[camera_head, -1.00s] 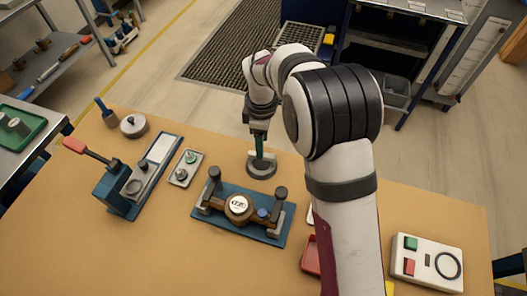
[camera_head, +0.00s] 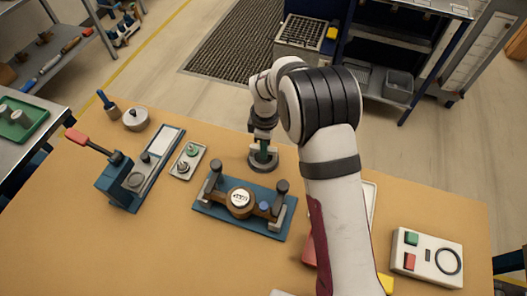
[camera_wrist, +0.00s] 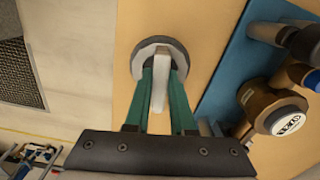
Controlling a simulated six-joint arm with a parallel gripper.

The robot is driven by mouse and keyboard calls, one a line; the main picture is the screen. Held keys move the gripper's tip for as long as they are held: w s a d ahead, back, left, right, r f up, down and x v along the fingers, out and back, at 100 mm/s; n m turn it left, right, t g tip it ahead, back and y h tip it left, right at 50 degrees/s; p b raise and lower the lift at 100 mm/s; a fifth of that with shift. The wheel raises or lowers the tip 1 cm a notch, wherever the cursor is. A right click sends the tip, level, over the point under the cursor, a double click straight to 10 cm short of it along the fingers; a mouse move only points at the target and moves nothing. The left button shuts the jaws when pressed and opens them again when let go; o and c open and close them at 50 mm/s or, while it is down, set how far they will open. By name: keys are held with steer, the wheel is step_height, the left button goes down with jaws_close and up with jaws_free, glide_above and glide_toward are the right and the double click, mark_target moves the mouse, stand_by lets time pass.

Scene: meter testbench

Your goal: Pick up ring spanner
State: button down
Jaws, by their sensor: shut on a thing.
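My gripper (camera_head: 263,147) points down over a round dark grey piece (camera_head: 260,166) near the far edge of the table. In the wrist view, the green fingers (camera_wrist: 160,90) close on the sides of a pale flat bar (camera_wrist: 161,78), which I take to be the ring spanner. The bar stands over the round grey piece (camera_wrist: 148,47), and I cannot tell whether the two are joined or only touching. The bar's lower end and any ring on it are hidden. In the head view the fingers and wrist cover the bar.
A blue plate (camera_head: 270,231) with a brown meter (camera_head: 240,202) and upright posts is close in front. A small tray with green-topped parts (camera_head: 188,162) and a red-handled press (camera_head: 125,185) lie left. A button box (camera_head: 427,259) is at right.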

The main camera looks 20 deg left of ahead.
stand_by(0.4)
steer(key=shift+r, duration=0.65)
step_height(320, 180, up, 3)
steer(key=shift+r, duration=0.1)
steer(key=d+r, duration=0.6)
steer(key=d, duration=0.5)
steer(key=shift+d+r, duration=0.3)
steer(key=shift+d, duration=0.05)
steer(key=c, duration=1.4)
jaws_free()
steer(key=shift+w, duration=0.1)
jaws_close()
